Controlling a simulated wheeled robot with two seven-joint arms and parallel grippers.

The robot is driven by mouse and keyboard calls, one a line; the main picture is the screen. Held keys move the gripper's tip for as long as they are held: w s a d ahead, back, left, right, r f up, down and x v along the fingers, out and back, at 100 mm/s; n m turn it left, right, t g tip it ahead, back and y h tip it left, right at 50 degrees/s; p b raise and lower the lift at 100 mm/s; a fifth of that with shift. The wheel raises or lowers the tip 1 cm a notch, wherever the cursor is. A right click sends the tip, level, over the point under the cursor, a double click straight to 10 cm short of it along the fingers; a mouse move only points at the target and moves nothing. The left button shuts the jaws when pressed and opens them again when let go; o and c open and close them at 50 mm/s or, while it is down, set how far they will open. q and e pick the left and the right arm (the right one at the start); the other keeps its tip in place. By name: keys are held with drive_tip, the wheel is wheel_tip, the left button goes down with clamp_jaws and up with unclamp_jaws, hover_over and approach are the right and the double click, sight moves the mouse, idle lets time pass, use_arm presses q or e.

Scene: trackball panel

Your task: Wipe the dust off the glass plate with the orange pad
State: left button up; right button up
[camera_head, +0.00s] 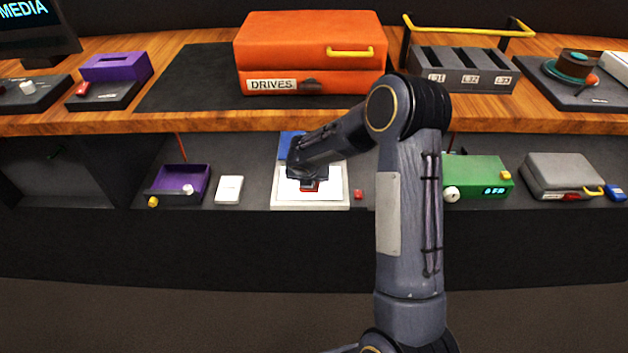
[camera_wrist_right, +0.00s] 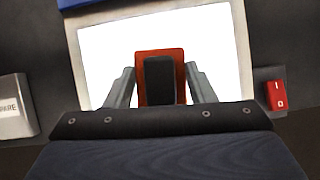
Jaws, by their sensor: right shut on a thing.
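The glass plate (camera_head: 332,182) is a bright white panel in a pale frame on the lower shelf, in the middle of the head view. It also fills much of the right wrist view (camera_wrist_right: 218,50). No dust can be made out on its bright surface. The orange pad (camera_wrist_right: 146,56) has a black grip block (camera_wrist_right: 159,80) on top. My right gripper (camera_wrist_right: 160,72) is shut on this block, with a finger on each side. The pad is over the plate; I cannot tell whether it touches. In the head view my right gripper (camera_head: 309,180) hides most of the pad. My left gripper is not in view.
A red switch (camera_wrist_right: 277,93) is right of the plate and a white box (camera_head: 229,189) is left of it. A blue thing (camera_head: 289,146) lies behind the plate. The upper wooden counter (camera_head: 200,121) with the orange drives case (camera_head: 310,45) overhangs behind. A green device (camera_head: 480,176) stands to the right.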

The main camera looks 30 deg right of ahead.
sight(303, 190)
drive_tip(key=shift+w+a+r+m, duration=0.15)
drive_tip(key=shift+a+r, duration=0.1)
drive_tip(key=shift+r, duration=0.25)
drive_tip(key=shift+s+a+r+m, duration=0.15)
drive_tip(key=shift+a+r, duration=0.1)
drive_tip(key=shift+r, duration=0.25)
drive_tip(key=shift+w+a, duration=0.3)
drive_tip(key=shift+a, duration=0.4)
drive_tip(key=shift+s+a+f+b, duration=0.2)
drive_tip(key=shift+b, duration=0.3)
drive_tip(key=shift+s+a+f+b, duration=0.1)
drive_tip(key=shift+s+a+b, duration=0.3)
drive_tip(key=shift+s, duration=0.45)
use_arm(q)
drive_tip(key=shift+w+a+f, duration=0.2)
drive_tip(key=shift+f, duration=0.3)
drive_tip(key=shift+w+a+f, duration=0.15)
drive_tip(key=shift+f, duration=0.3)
use_arm(e)
drive_tip(key=shift+s+a+f, duration=0.15)
drive_tip(key=shift+s+a, duration=0.05)
drive_tip(key=shift+s, duration=0.45)
